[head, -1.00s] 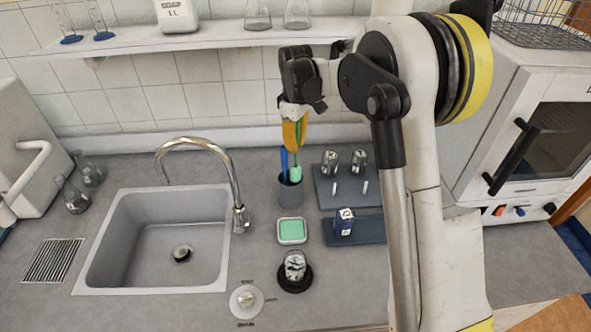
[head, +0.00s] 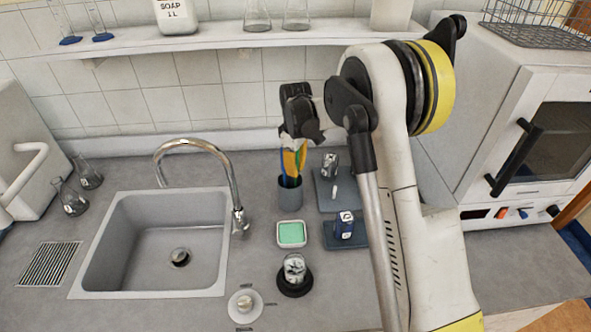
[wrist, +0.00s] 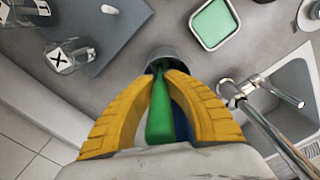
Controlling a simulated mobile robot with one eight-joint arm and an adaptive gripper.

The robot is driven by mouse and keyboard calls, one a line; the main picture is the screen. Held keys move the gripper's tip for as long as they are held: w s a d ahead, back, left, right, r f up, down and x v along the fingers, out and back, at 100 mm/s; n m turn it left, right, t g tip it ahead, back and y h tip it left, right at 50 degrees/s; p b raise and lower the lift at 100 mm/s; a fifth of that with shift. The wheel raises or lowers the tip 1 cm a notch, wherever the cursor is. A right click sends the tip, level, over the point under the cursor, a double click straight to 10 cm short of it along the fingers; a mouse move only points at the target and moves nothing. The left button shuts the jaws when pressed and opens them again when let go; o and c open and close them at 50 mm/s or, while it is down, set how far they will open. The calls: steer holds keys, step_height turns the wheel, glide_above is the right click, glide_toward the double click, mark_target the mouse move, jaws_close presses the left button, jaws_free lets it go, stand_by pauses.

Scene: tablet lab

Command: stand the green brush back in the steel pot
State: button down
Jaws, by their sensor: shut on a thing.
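The green brush (wrist: 159,112) is between the yellow fingers of my gripper (wrist: 165,85), which is shut on its handle. In the head view my gripper (head: 292,150) is right above the steel pot (head: 290,196), fingers pointing down. The pot's rim also shows in the wrist view (wrist: 160,53), at the fingertips. The brush's lower end runs down into the pot's mouth and is hidden there. Whether it touches the bottom cannot be told. A blue-handled tool (head: 283,164) stands in the pot beside the brush.
A dish with a green pad (head: 291,234) lies in front of the pot. The sink (head: 160,240) and curved tap (head: 235,190) are at left. A shelf (head: 220,38) runs behind.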

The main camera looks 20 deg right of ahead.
steer(key=c, duration=1.5)
jaws_free()
steer(key=shift+f, duration=0.1)
step_height(320, 180, up, 12)
steer(key=shift+s+r+p, duration=0.1)
steer(key=shift+r+p, duration=0.1)
steer(key=shift+p, duration=0.8)
steer(key=s+r+m+t, duration=0.3)
steer(key=s+r+m, duration=0.1)
steer(key=s+r, duration=0.75)
steer(key=s+f+m+t, duration=0.1)
steer(key=s, duration=0.5)
steer(key=s+f+m+t, duration=0.1)
steer(key=s+f+m, duration=0.1)
steer(key=s, duration=0.4)
steer(key=s+f+m+t, duration=0.1)
steer(key=s+m+t, duration=0.1)
steer(key=s, duration=0.5)
steer(key=shift+s+f, duration=0.1)
steer(key=shift+f, duration=0.25)
